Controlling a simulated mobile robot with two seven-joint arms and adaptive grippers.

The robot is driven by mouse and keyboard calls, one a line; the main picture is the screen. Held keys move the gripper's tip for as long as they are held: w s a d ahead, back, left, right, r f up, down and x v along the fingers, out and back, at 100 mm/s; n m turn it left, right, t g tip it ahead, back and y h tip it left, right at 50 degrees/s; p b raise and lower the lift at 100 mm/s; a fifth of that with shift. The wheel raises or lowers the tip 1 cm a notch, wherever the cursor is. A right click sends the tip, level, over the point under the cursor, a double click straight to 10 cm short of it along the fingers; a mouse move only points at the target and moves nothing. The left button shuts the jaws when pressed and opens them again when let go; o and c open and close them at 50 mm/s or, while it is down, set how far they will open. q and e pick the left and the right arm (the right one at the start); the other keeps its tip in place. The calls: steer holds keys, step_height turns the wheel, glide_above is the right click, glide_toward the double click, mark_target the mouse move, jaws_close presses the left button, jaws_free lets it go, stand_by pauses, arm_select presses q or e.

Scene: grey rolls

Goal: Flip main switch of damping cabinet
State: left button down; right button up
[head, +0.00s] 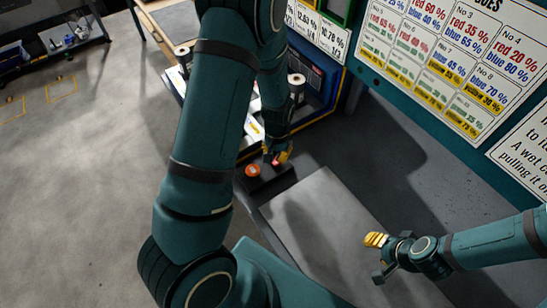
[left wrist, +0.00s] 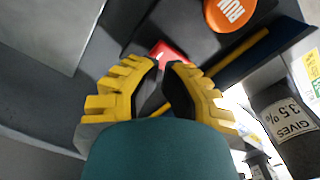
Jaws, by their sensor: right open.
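A small red piece (head: 276,162) sits on a dark surface below the blue cabinet (head: 328,75); I cannot tell whether it is the main switch. It also shows in the left wrist view (left wrist: 168,54), at the fingertips. My left gripper (head: 280,157) is at it, its yellow fingers partly drawn together with a narrow gap at the tips (left wrist: 164,68). Whether they grip the red piece is unclear. An orange round disc with white lettering (left wrist: 229,13) lies just beside it, also in the head view (head: 252,170). My right gripper (head: 375,257) is open and empty, well apart.
A flat grey panel (head: 325,215) lies in front of the red piece. Dark rolls (left wrist: 285,120) stand near the left gripper, one labelled. Sign boards (head: 450,60) with colour percentages are at the right. A shelf (head: 60,50) stands far left. The floor at left is mostly clear.

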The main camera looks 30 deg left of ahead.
mark_target(275, 164)
arm_select(q)
steer(key=shift+f+b, duration=0.8)
steer(key=shift+f, duration=0.2)
arm_select(e)
steer(key=shift+f, duration=0.75)
